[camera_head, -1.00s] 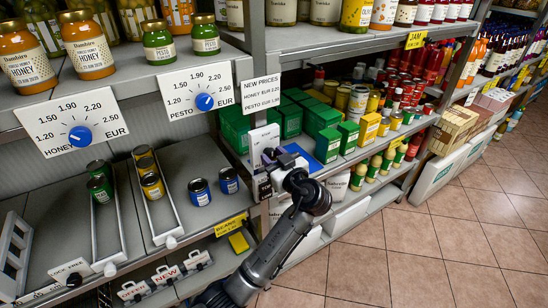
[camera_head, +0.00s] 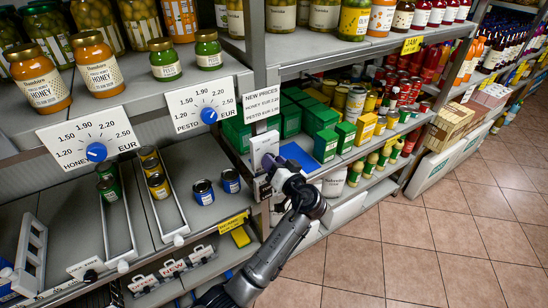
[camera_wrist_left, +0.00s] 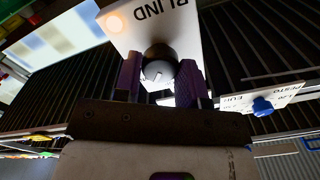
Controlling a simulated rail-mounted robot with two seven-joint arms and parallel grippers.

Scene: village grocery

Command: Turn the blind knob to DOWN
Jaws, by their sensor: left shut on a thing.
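The blind knob (camera_wrist_left: 158,70) is a dark round knob with a pale face and a thin mark. It sits on a white panel marked BLIND (camera_wrist_left: 165,22), which appears upside down in the left wrist view and has a glowing orange lamp. My left gripper (camera_wrist_left: 160,80) is shut on the knob, one purple finger on each side. In the head view my left gripper (camera_head: 272,163) is at the white blind box (camera_head: 264,146) on the shelf post; my wrist hides the knob there. The DOWN mark cannot be read. My right gripper is not in view.
A honey price dial (camera_head: 97,152) and a pesto price dial (camera_head: 208,115) hang on the left shelf edge. A blue flat box (camera_head: 297,156) and green boxes (camera_head: 290,118) stand close right of my gripper. The tiled floor (camera_head: 400,250) is clear.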

